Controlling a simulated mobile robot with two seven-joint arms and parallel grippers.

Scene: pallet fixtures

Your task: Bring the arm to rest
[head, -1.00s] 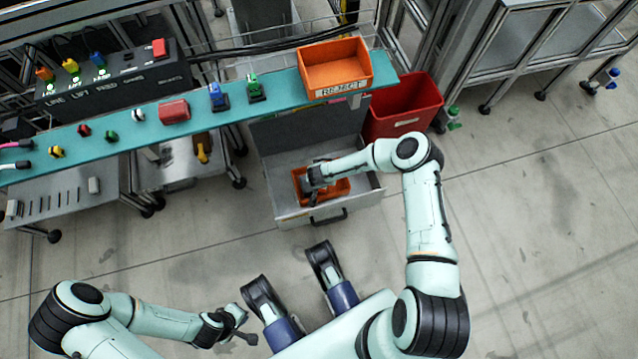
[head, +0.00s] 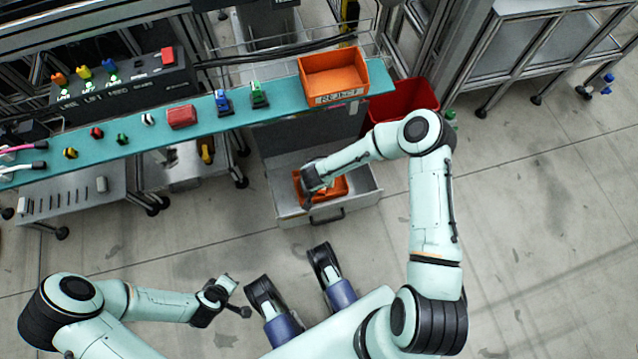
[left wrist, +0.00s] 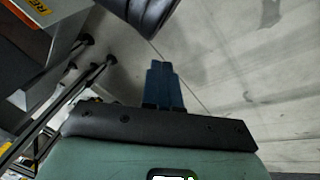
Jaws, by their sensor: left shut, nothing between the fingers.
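My left gripper (head: 238,296) is at the lower left of the head view, over bare floor and left of my own dark base parts. In the left wrist view its blue fingers (left wrist: 161,82) are together with nothing between them. My right gripper (head: 310,188) is over an orange bin (head: 335,188) in the open grey drawer (head: 362,200). My right arm hides part of that bin, and the right fingertips are too small and covered to read. I cannot tell whether they touch anything in the bin.
A teal shelf (head: 150,137) runs across the back with a red box (head: 182,117), blue and green parts and an orange reject bin (head: 333,75). A red bin (head: 400,100) stands behind my right arm. The floor at the right (head: 540,230) is clear.

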